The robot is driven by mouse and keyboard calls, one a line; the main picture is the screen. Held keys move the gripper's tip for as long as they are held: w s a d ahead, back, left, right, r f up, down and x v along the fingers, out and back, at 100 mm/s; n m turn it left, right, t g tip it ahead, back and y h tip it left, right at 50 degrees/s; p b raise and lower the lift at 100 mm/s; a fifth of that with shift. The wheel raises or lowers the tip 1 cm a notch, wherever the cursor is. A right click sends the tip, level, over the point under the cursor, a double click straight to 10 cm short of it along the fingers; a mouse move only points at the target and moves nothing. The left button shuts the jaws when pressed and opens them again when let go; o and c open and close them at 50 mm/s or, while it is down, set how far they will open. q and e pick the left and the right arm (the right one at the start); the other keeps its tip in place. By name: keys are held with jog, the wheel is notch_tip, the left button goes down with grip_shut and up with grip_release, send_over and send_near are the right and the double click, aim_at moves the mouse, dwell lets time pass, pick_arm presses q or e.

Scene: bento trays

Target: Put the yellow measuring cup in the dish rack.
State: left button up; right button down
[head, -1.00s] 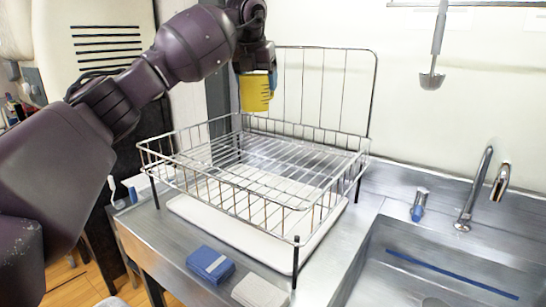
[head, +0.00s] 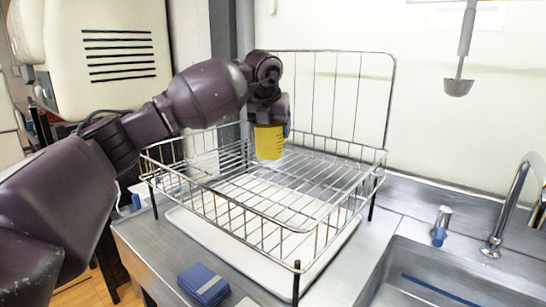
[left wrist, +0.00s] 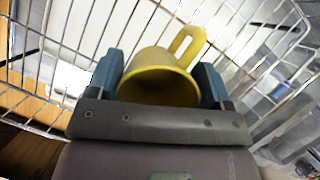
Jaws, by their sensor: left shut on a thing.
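The yellow measuring cup (head: 269,142) is in my left gripper (head: 270,124). In the head view it hangs below the gripper, over the back part of the wire dish rack (head: 225,213), at about the height of its top rim or lower. I cannot tell whether it touches the rack floor. In the left wrist view the cup (left wrist: 160,78) sits between the two blue-grey fingers of the gripper (left wrist: 158,82), its handle pointing up and right, rack wires beyond it. My right gripper is in neither view.
A white drip tray (head: 240,250) lies under the rack. The rack's tall wire back (head: 345,95) stands behind the cup. A blue sponge-like block (head: 204,285) lies in front. A sink (head: 440,275) with a tap (head: 515,205) is at the right. The rack floor looks empty.

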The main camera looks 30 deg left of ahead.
aim_at(271, 153)
pick_arm(q)
notch_tip(271, 153, down, 3)
jog(key=shift+r, duration=0.15)
notch_tip(271, 153, down, 4)
jog(key=shift+w+f+b, duration=0.1)
jog(key=shift+f+b, duration=0.1)
jog(key=shift+b, duration=0.25)
jog(key=shift+r, duration=0.1)
jog(key=o, duration=1.1)
